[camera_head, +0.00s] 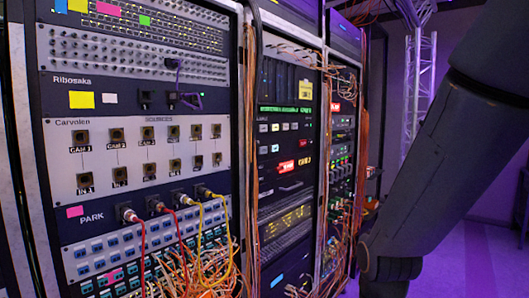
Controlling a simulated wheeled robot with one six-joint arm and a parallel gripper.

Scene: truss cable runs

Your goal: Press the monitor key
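No key with a readable "monitor" label shows, so I cannot tell which one it is. The middle rack (288,215) holds a panel with small white keys (275,127) in rows and a lit red key (286,167). A green lit display strip (285,109) runs above these keys. Lettering on the keys is too small to read. My dark arm crosses the right side of the picture, in front of the right end of the racks. My gripper is not visible in this view.
The left rack has a patch panel (150,150) with CAM and IN sockets. Red and yellow cables (208,255) hang from its PARK row into a tangle. Orange cable bundles (251,130) run down between racks. A truss (419,80) stands behind; purple floor (490,250) shows at right.

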